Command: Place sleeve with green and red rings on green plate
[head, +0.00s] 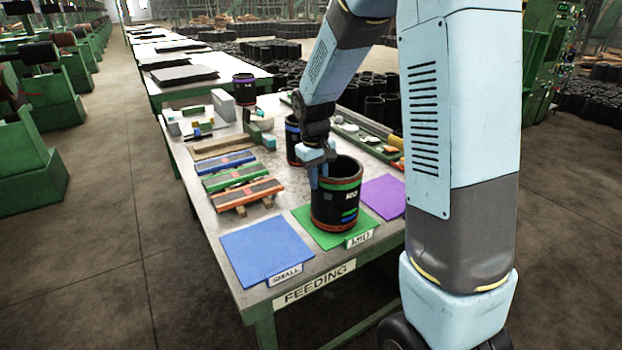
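The black sleeve with green and red rings (338,206) stands upright over the green plate (304,222), next to the MID label. Its base appears to rest on the plate. My gripper (316,172) points down at the sleeve's left rim, with a blue finger along the outside of the wall. The rest of the fingers is hidden, so I cannot tell whether they clamp the wall.
A blue plate (265,250) lies empty at left and a purple plate (384,194) at right. Another dark sleeve (292,140) stands behind my gripper, and one with purple rings (244,90) farther back. Coloured racks (240,195) are left of the sleeve.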

